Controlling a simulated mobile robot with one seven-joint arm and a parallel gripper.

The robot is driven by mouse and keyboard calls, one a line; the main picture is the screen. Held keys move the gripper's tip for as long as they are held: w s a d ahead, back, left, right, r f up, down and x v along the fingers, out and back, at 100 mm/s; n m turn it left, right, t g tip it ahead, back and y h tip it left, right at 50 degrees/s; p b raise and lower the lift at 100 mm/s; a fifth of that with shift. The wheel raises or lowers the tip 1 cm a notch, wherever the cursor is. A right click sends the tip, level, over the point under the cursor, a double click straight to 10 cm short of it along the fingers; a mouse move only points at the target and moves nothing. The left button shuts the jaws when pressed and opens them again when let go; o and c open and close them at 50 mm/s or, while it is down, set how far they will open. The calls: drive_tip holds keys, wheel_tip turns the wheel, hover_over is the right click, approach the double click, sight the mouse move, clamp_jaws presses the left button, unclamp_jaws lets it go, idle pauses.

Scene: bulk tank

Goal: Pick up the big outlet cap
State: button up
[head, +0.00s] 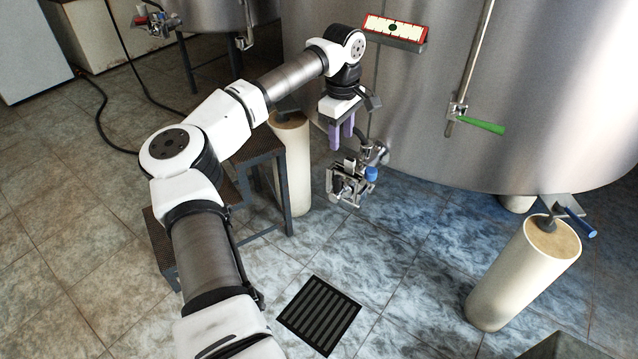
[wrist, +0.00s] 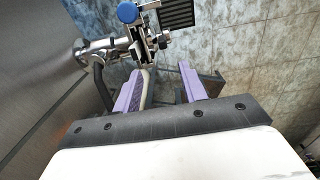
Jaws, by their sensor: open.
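The metal outlet fitting (head: 348,184), with clamps and a blue round knob (head: 371,173), sticks out low from the tank. I cannot tell which part, if any, is the big outlet cap. The fitting also shows at the upper left in the wrist view (wrist: 150,42), with its blue knob (wrist: 128,12). My gripper (head: 342,138) has purple fingers pointing down. It is above the fitting and near the tank wall in the head view. Its fingers are apart in the wrist view (wrist: 160,78), with nothing held between them.
The large steel tank (head: 440,100) fills the right back. A green-handled lever (head: 484,126) hangs on it. A stepped stand (head: 262,158) and a pale leg (head: 293,175) are left of the fitting. Another pale leg (head: 525,275) stands at right. A floor drain (head: 319,313) lies on open tiles.

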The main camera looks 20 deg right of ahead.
sight(338, 176)
wheel_tip(338, 176, down, 14)
drive_tip(key=shift+w+a+r+p, duration=0.1)
drive_tip(key=shift+w+p, duration=0.05)
drive_tip(key=shift+p, duration=0.95)
clamp_jaws()
